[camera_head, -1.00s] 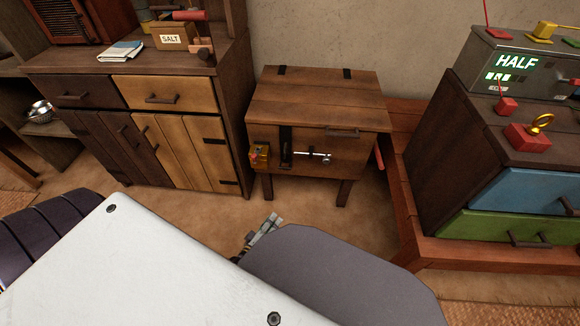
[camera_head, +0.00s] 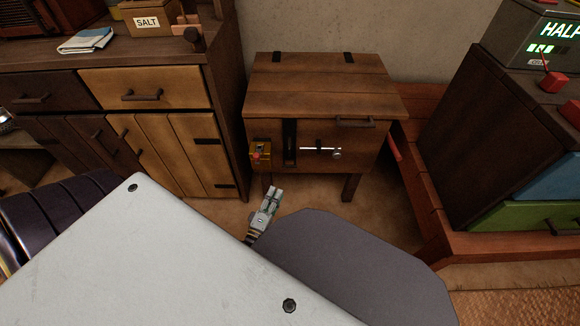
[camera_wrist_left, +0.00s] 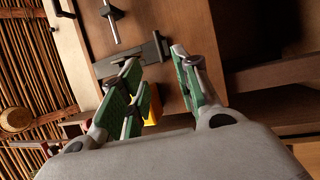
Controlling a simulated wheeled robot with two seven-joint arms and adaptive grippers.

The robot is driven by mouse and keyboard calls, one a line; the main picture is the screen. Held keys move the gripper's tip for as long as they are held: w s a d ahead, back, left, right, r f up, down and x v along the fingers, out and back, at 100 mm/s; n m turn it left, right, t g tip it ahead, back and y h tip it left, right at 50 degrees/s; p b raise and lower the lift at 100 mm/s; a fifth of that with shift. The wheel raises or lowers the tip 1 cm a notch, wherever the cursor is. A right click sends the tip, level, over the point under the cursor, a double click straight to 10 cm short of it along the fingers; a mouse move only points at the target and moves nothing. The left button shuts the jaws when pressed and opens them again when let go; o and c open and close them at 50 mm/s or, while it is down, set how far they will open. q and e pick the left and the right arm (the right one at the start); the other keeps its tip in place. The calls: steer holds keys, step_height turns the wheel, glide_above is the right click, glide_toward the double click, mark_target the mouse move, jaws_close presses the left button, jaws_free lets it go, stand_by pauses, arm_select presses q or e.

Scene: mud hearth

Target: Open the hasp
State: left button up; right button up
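The wooden chest (camera_head: 325,100) stands on short legs in the middle of the head view. On its front is the hasp, a dark upright strap (camera_head: 290,140); it also shows in the left wrist view (camera_wrist_left: 140,52). A small yellow block with red on it (camera_head: 260,153) sits left of the strap. A thin metal bolt (camera_head: 318,149) lies right of it. My left gripper (camera_head: 272,192) is below and in front of the chest, apart from it. In the left wrist view its green-padded fingers (camera_wrist_left: 158,62) are spread with nothing held, partly covering the yellow block (camera_wrist_left: 153,105). My right gripper is not in view.
A dark handle (camera_head: 355,122) is at the chest's upper right front. A cabinet (camera_head: 170,140) stands close on the left. A red-brown low platform (camera_head: 425,215) with a drawer unit is on the right. Bare floor lies below the chest.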

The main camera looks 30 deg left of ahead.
mark_target(289, 166)
arm_select(q)
steer(key=shift+w, duration=0.1)
steer(key=b+x, duration=0.4)
steer(key=x, duration=0.9)
steer(key=shift+w+r, duration=0.1)
steer(key=shift+w, duration=0.2)
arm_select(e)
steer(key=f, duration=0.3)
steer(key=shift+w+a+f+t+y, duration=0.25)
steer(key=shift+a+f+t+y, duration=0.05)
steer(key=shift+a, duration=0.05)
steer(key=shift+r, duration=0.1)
arm_select(q)
steer(key=shift+c, duration=1.1)
jaws_close()
